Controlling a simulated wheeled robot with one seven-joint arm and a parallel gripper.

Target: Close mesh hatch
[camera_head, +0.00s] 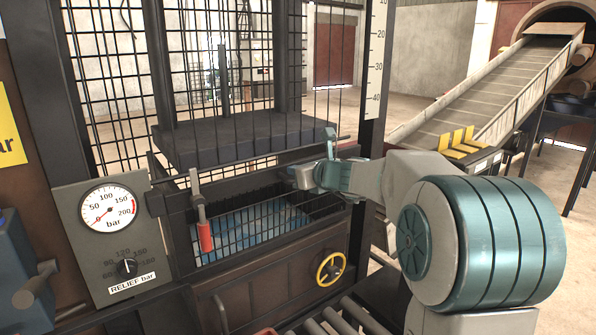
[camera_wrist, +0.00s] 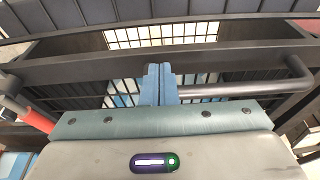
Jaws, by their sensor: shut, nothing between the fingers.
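The mesh hatch (camera_head: 265,222) is a grid of thin dark bars low on the front of a dark press frame, with blue material behind it. I cannot tell whether it is fully shut. A red-handled lever (camera_head: 205,237) hangs at its left side; it also shows in the wrist view (camera_wrist: 36,119). My gripper (camera_head: 300,177) is at the upper right of the mesh, near the frame's crossbar. In the wrist view my blue fingers (camera_wrist: 159,80) are together and empty, beside a dark round bar (camera_wrist: 235,90) that bends at its right end. Contact with this bar is unclear.
A heavy dark platen (camera_head: 245,140) hangs above the mesh. A gauge panel (camera_head: 107,240) stands at left. A yellow handwheel (camera_head: 330,268) sits below the mesh, with rollers (camera_head: 340,318) in front. A conveyor (camera_head: 490,90) rises at right.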

